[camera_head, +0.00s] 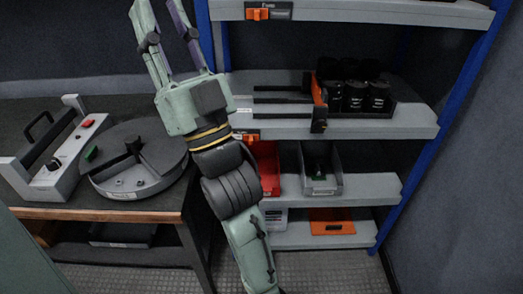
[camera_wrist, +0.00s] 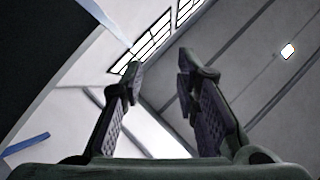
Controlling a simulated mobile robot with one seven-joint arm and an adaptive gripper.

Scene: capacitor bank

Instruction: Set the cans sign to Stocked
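Several black cans (camera_head: 355,95) stand at the right of the middle shelf, beside an orange and black divider (camera_head: 318,104). A small orange sign (camera_head: 248,136) is on this shelf's front edge, just right of my arm; its wording is too small to read. Another sign (camera_head: 268,11) with an orange slider and a dark label is on the top shelf's edge; its text is also unreadable. My gripper (camera_head: 161,12) is raised left of the shelves, fingers pointing up and apart. The wrist view shows the fingers (camera_wrist: 161,72) open with nothing between them, facing the ceiling.
A red bin (camera_head: 267,168) and a grey bin (camera_head: 320,170) sit on the shelf below. A table at left holds a round grey device (camera_head: 135,175) and a grey instrument (camera_head: 60,160) with a handle. A blue post (camera_head: 440,130) bounds the shelves at right.

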